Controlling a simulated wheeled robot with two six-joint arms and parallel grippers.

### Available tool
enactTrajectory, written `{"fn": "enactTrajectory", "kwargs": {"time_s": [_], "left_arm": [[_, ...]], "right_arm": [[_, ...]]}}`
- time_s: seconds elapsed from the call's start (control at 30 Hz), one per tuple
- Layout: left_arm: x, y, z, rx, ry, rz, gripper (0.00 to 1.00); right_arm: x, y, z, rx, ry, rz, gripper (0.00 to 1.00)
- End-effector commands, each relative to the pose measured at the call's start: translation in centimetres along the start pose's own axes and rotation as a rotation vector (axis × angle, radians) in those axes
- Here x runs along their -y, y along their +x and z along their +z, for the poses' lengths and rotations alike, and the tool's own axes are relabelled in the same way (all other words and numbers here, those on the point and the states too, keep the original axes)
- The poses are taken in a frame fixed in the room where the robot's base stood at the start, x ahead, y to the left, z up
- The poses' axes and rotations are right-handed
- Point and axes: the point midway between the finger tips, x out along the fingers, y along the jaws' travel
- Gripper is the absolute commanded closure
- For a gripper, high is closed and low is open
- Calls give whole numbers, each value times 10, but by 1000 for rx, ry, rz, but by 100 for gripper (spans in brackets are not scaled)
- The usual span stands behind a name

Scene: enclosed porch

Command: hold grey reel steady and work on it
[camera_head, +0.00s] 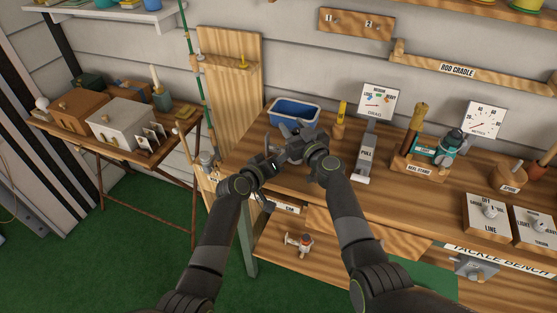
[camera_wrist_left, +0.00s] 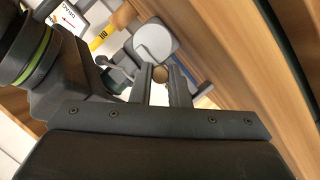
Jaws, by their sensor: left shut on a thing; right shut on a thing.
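The grey reel (camera_wrist_left: 156,40) shows in the left wrist view as a light grey rounded body just beyond my left fingertips. A brown round knob (camera_wrist_left: 160,74) sits between the fingers of my left gripper (camera_wrist_left: 162,78), which is shut on it. In the head view my left gripper (camera_head: 270,161) is low over the left end of the bench. My right gripper (camera_head: 296,149) is close beside it, shut on the reel from the other side. Its exact grip point is dark and partly hidden. In the head view the grippers largely cover the reel.
A blue tray (camera_head: 296,113) lies just behind the grippers. A pull post (camera_head: 366,158), a reel stand (camera_head: 418,168) and a line switch box (camera_head: 487,218) stand to the right. A fishing rod (camera_head: 198,80) rises at the left. A small reel (camera_head: 299,242) lies on the lower shelf.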

Motion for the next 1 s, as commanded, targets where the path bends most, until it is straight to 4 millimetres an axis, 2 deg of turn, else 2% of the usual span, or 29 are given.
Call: {"fn": "enactTrajectory", "kwargs": {"time_s": [0.53, 0.97, 1.0], "left_arm": [[-12, -2, -4, 1, 337, -138, 100], [-12, -2, -4, 3, 376, -156, 100], [-12, -2, -4, 3, 376, -156, 81]], "right_arm": [[0, 0, 0, 1, 0, 0, 91], [0, 0, 0, 0, 0, 0, 91], [0, 0, 0, 0, 0, 0, 91]]}}
